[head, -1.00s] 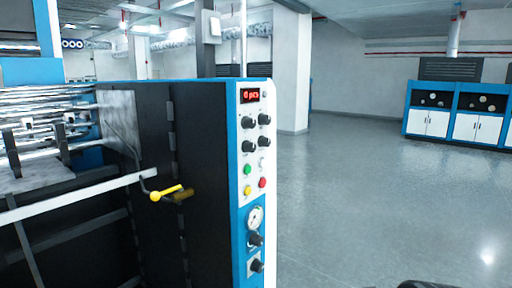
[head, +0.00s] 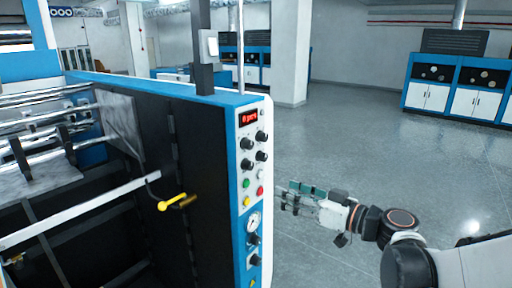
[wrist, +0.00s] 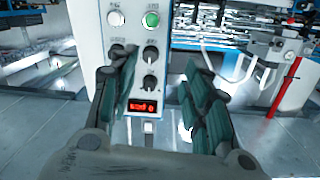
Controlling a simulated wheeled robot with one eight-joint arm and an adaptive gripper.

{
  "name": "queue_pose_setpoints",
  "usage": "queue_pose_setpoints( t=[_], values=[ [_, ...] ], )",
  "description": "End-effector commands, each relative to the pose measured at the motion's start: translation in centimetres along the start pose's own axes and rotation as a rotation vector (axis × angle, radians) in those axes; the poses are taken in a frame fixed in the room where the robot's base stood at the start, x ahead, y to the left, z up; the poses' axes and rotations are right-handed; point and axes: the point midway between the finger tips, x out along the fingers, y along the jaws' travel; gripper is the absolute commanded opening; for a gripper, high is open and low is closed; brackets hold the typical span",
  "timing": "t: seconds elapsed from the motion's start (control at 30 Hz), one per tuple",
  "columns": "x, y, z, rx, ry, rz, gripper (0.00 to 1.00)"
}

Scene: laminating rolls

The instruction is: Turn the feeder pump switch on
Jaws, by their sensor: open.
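The control panel (head: 252,190) is a narrow white face with a blue edge on the dark machine's end. It carries a red display (head: 248,118), several black knobs (head: 247,143), and green, white, yellow and red buttons. The labels are too small to read, so I cannot tell which control is the feeder pump switch. My gripper (head: 283,195) is beside the panel, to its right. In the wrist view my gripper (wrist: 160,72) is open and empty, its fingers apart in front of the knobs (wrist: 150,83). The left finger hides part of one knob. The display (wrist: 142,107) shows below them.
A pressure gauge (head: 254,221) and dark knobs sit lower on the panel. A yellow handle (head: 172,204) sticks out from the machine's dark side. A grey post (head: 203,50) rises behind the panel. Blue-white cabinets (head: 455,85) stand far back right. The floor between is clear.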

Motion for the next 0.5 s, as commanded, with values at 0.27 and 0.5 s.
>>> queue_pose_setpoints(
  t=[0.27,0.5],
  values=[
    [0.2,0.9,-2.3,-0.022,0.067,-0.012,0.44],
    [3.7,0.8,-2.3,-0.021,0.065,-0.016,0.44]
  ],
)
